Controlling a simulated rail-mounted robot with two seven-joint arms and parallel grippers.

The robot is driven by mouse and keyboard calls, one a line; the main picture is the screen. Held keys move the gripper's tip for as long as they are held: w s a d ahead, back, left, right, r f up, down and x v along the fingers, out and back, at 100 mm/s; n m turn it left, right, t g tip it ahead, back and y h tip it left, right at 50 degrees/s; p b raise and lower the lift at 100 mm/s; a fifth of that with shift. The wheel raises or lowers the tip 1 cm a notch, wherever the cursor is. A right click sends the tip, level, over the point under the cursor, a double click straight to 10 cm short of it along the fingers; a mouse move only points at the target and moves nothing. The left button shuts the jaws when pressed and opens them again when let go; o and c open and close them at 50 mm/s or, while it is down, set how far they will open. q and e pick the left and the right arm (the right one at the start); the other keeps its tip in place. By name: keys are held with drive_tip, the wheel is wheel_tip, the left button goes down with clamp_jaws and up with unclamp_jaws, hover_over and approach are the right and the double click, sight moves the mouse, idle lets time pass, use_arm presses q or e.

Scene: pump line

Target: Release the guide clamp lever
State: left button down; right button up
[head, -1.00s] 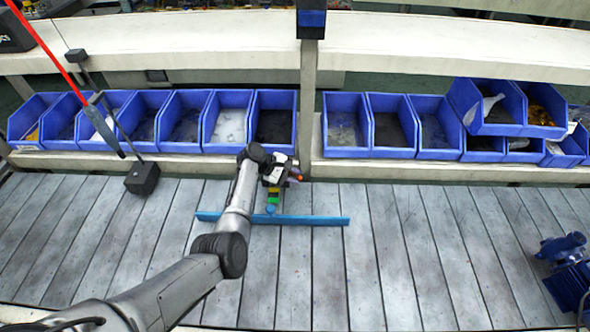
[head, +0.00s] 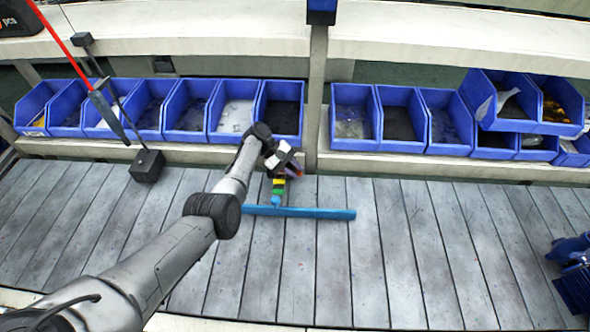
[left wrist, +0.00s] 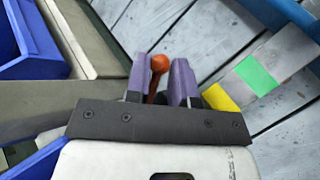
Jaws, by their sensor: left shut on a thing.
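The guide clamp lever shows in the left wrist view as a short orange lever with a rounded knob (left wrist: 159,64). My left gripper (left wrist: 163,75) has its two purple fingers on either side of the lever and is shut on it. In the head view my left gripper (head: 291,170) is at the clamp, behind the blue guide bar (head: 315,213); the lever itself is hard to make out there. A bracket with green (head: 279,183) and yellow marks joins the bar; its green patch also shows in the left wrist view (left wrist: 255,75). My right gripper is not in view.
Blue bins (head: 240,110) line the shelf behind the grey slatted conveyor (head: 410,260). A black box (head: 147,165) on a stand is at left. A blue pump (head: 572,270) sits at the right edge. The conveyor's middle right is clear.

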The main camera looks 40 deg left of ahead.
use_arm(q)
drive_tip(key=c, duration=1.3)
unclamp_jaws()
drive_tip(key=shift+o, duration=0.2)
drive_tip(key=shift+p+v, duration=0.45)
drive_tip(key=shift+v, duration=3.3)
drive_tip(key=shift+c, duration=0.4)
